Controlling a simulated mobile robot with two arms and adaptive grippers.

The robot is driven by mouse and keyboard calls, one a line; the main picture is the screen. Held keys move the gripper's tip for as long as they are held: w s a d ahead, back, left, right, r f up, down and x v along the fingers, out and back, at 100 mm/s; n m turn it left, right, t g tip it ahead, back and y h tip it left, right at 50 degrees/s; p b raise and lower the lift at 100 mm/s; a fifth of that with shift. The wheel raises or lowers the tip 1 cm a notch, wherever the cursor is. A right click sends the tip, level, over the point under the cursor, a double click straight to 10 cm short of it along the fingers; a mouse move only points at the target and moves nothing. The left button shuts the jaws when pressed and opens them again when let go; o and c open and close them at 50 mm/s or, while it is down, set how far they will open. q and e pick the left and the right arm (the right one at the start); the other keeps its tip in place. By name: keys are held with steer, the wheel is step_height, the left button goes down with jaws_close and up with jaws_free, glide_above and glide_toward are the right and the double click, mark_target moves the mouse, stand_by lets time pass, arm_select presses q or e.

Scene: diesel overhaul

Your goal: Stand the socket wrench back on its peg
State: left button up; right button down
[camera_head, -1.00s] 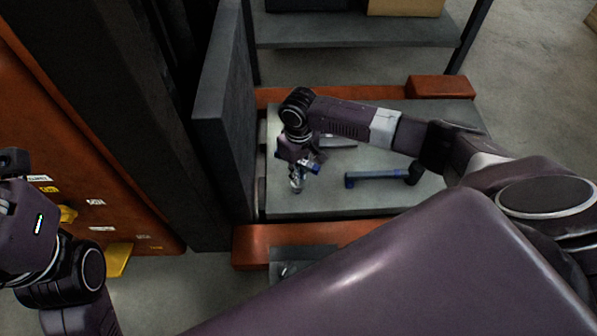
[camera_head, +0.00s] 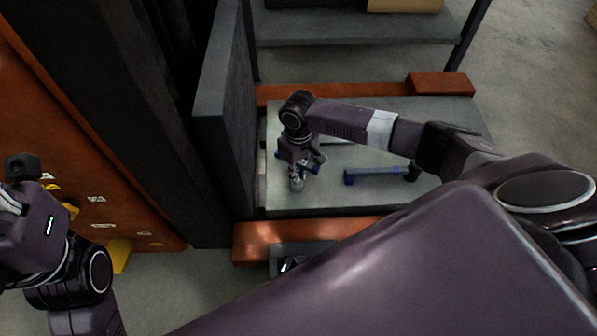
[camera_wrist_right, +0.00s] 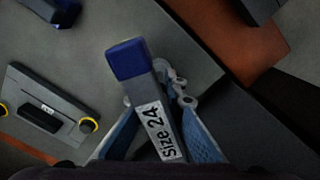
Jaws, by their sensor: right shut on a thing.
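My right gripper (camera_head: 297,183) is over the left part of the grey bench top. In the right wrist view it is shut on a grey bar with a blue end and a "Size 24" label, seemingly the socket wrench (camera_wrist_right: 163,125). The blue finger pads lie on either side of the bar. Its far end is hidden below the picture. I cannot make out the peg. My left gripper (camera_head: 10,200) is at the left edge of the head view, partly cut off; its fingers do not show clearly.
A blue-ended tool (camera_head: 375,171) lies on the bench top (camera_head: 400,200), right of my right gripper. A dark upright panel (camera_head: 222,120) stands close on the left. Orange beams (camera_head: 300,232) border the bench.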

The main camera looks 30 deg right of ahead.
steer(key=shift+f, duration=0.2)
steer(key=c, duration=2.5)
jaws_free()
steer(key=o, duration=0.6)
steer(key=shift+c, duration=0.2)
steer(key=shift+o, duration=0.6)
steer(key=o, duration=0.4)
steer(key=shift+o, duration=0.2)
